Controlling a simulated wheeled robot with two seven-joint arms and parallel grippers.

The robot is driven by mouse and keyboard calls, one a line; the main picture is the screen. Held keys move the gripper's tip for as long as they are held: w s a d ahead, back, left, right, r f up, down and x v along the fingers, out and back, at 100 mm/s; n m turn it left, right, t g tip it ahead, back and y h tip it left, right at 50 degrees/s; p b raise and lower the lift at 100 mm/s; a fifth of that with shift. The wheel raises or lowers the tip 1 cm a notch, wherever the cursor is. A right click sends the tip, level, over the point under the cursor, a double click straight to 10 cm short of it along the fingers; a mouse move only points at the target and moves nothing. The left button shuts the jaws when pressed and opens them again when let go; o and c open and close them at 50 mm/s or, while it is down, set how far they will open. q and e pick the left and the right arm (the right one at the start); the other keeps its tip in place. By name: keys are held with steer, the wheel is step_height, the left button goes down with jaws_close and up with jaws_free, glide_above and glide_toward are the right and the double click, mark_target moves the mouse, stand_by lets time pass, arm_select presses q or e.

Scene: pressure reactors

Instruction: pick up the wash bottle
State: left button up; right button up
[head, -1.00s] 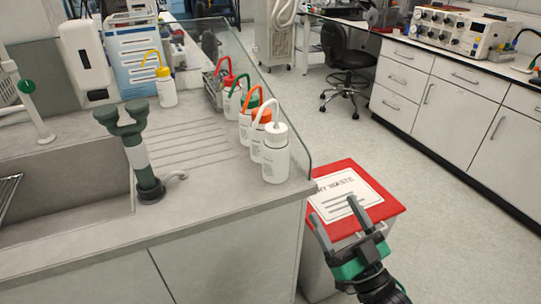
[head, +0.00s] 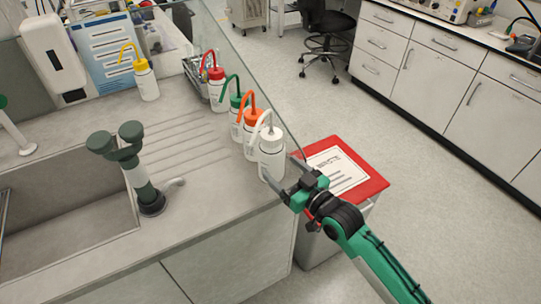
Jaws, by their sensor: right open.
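Several white wash bottles with bent spouts stand upright on the counter. The nearest has a white cap (head: 271,160) and stands at the counter's right end by the glass screen. Behind it in a row are bottles with an orange cap (head: 254,130), a green cap (head: 236,118) and a red cap (head: 216,88). A yellow-capped one (head: 147,84) stands apart, farther back left. My right gripper (head: 280,166) is open, its fingers pointing at the lower part of the white-capped bottle, one finger near each side. I cannot tell whether they touch it. My left gripper is out of view.
A clear glass screen (head: 243,72) runs along the counter's right edge beside the bottles. A red-lidded waste bin (head: 368,178) stands below to the right. The ribbed drainer (head: 185,140) is clear.

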mark_target(280, 167)
steer(key=shift+x, duration=1)
steer(key=shift+w+a+r, duration=0.15)
steer(key=shift+w+a, duration=0.25)
steer(key=p+x, duration=0.1)
steer(key=x, duration=0.3)
steer(key=c, duration=0.4)
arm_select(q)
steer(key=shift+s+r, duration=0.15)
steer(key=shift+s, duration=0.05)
arm_select(e)
steer(key=shift+c, duration=0.5)
